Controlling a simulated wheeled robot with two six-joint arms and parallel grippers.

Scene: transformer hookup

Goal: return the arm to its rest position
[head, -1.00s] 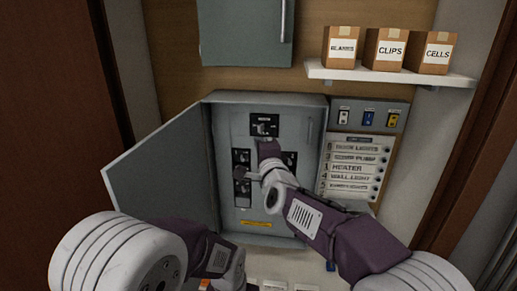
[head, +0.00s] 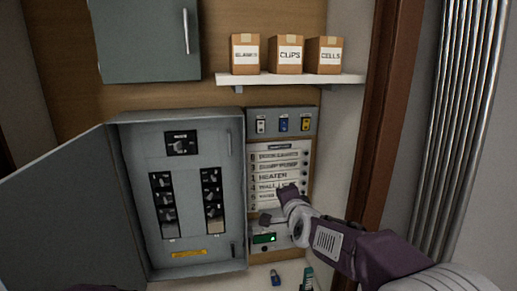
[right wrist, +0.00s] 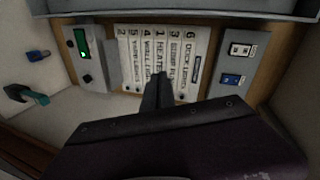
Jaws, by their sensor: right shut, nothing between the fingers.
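My right arm comes in from the lower right in the head view. Its gripper (head: 268,218) is in front of the lower part of the label board (head: 262,150), above the small box with a green display (head: 264,239). In the right wrist view the fingers (right wrist: 157,92) are together and empty, seen against the label board (right wrist: 165,50). I cannot tell whether they touch it. The open grey breaker panel (head: 203,125) is to the left, clear of the arm. My left gripper is out of view.
The panel door (head: 60,215) stands open at left. A white shelf (head: 290,79) holds three boxes above. A blue padlock (head: 275,278) and a teal-handled item (head: 308,278) are on the counter below. A switch strip (head: 282,121) tops the label board. Metal pipes (head: 455,120) run at right.

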